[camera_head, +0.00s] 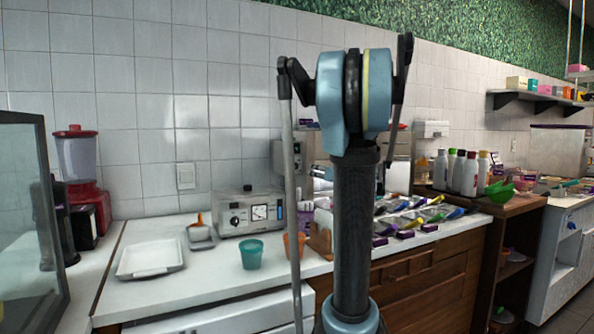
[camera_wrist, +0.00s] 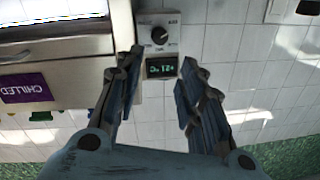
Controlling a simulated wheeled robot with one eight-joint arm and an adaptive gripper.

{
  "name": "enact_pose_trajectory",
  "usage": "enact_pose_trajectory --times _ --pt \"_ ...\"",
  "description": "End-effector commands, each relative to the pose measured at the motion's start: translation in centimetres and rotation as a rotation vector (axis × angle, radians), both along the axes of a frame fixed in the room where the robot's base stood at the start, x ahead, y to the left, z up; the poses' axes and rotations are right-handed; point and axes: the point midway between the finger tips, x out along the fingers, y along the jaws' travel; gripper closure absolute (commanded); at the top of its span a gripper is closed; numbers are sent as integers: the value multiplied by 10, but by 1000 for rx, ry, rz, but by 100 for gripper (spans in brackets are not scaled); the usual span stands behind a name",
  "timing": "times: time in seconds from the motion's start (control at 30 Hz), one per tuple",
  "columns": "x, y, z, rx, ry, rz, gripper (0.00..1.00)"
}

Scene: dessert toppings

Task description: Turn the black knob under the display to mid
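The black knob (camera_wrist: 160,35) is on a pale control panel (camera_wrist: 148,20) on the wall, in the upper middle of the wrist view. The lit display (camera_wrist: 161,67), with green digits, is just below the knob in this picture; lettering nearby appears upside down. A light pointer mark on the knob seems to point toward the picture's upper right. The small labels around it are too blurred to read surely. My gripper (camera_wrist: 162,56) is open and empty, with its fingers on either side of the panel, apart from the knob.
White tiled wall (camera_wrist: 245,75) is at right. In the head view, a counter device (camera_head: 250,212), a teal cup (camera_head: 252,254) and a white tray (camera_head: 150,258) stand on the counter.

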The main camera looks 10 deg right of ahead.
Motion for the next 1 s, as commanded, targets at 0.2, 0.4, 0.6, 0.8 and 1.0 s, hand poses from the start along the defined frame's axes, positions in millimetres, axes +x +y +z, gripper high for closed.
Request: enact_pose_trajectory --times 0.2,0.4,0.6,0.8,1.0 --pt "31 11 0 0 0 1 64" --pt "62 24 0 0 0 0 64" --pt "94 37 0 0 0 0 64" --pt "123 49 0 0 0 -1 64" --pt "143 58 0 0 0 -2 64"
